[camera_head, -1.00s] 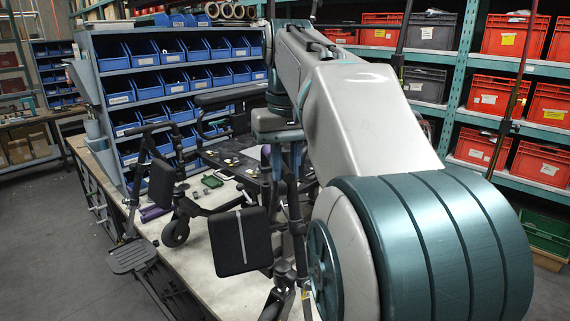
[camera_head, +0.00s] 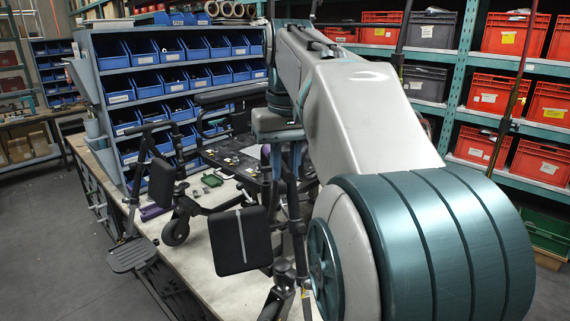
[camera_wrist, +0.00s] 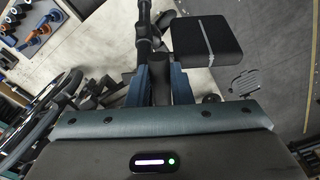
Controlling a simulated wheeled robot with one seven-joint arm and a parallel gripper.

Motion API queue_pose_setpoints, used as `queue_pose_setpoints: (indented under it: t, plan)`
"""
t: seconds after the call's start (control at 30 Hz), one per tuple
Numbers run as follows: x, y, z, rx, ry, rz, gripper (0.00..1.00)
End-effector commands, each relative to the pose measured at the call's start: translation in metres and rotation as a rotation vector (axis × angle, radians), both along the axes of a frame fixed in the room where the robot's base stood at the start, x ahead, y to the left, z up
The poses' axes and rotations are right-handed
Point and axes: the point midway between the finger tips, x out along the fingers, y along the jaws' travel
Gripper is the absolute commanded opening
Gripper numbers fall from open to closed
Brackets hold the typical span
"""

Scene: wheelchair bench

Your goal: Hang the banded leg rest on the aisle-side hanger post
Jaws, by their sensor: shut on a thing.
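The banded leg rest has a black pad (camera_head: 240,241) with a pale vertical stripe and a dark tube beside it. In the wrist view its pad (camera_wrist: 206,40) is upper right of the fingers. My gripper (camera_head: 279,146) is shut on the leg rest's dark upper tube, and the blue fingers (camera_wrist: 159,84) flank it in the wrist view. The leg rest hangs roughly upright at the wheelchair's near side. The wheelchair (camera_head: 222,200) stands on the bench. I cannot clearly pick out the aisle-side hanger post or tell whether the tube touches it.
Another black pad (camera_head: 161,183) and a footplate (camera_head: 132,256) show at the left, by the aisle. A caster wheel (camera_head: 175,232) stands on the pale bench (camera_head: 205,275). Blue bins (camera_head: 145,52) stand behind. Open grey floor (camera_head: 50,240) lies left.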

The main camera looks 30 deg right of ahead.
Motion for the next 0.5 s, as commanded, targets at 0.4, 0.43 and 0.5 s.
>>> queue_pose_setpoints:
  t: [0.4, 0.43, 0.5]
  plan:
    - [0.0, 0.0004, 0.0, 0.0, -0.007, 0.001, 0.0]
    - [-0.0001, 0.0004, -0.0005, 0.0, -0.007, 0.001, 0.0]
    - [-0.0002, 0.0003, -0.0016, 0.001, -0.007, 0.001, 0.0]
